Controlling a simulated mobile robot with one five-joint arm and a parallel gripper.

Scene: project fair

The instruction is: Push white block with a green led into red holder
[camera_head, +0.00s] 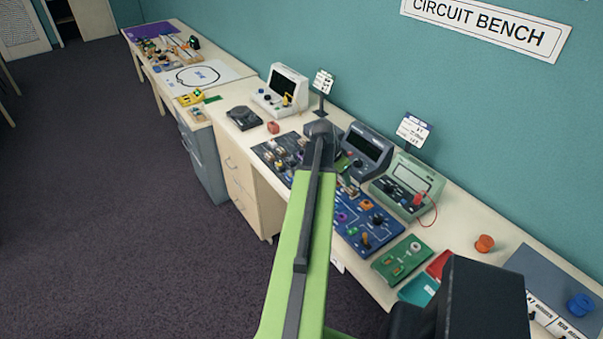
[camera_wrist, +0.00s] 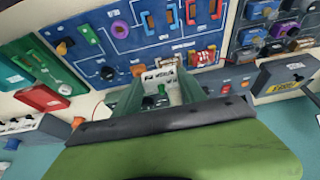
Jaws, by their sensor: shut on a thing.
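In the wrist view, my gripper (camera_wrist: 161,92) is shut on a small white block (camera_wrist: 160,76) with a green LED (camera_wrist: 162,89) on it. The block is between the two green fingers, which hide its sides. It is at the near edge of the blue circuit board (camera_wrist: 120,58). Red holders (camera_wrist: 191,12) are at the far side of this board, and another red part (camera_wrist: 203,58) lies just right of my gripper. I cannot tell whether the block touches the board. In the head view, my arm hides the gripper and block, while the blue board (camera_head: 376,240) shows.
Grey (camera_head: 362,150) and green (camera_head: 412,177) meters stand along the wall side. A green board (camera_head: 401,259) and red tray (camera_head: 438,264) lie right of the blue board. A darker board (camera_head: 272,154) with several parts lies left. An orange knob (camera_head: 485,243) stands on clear bench.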

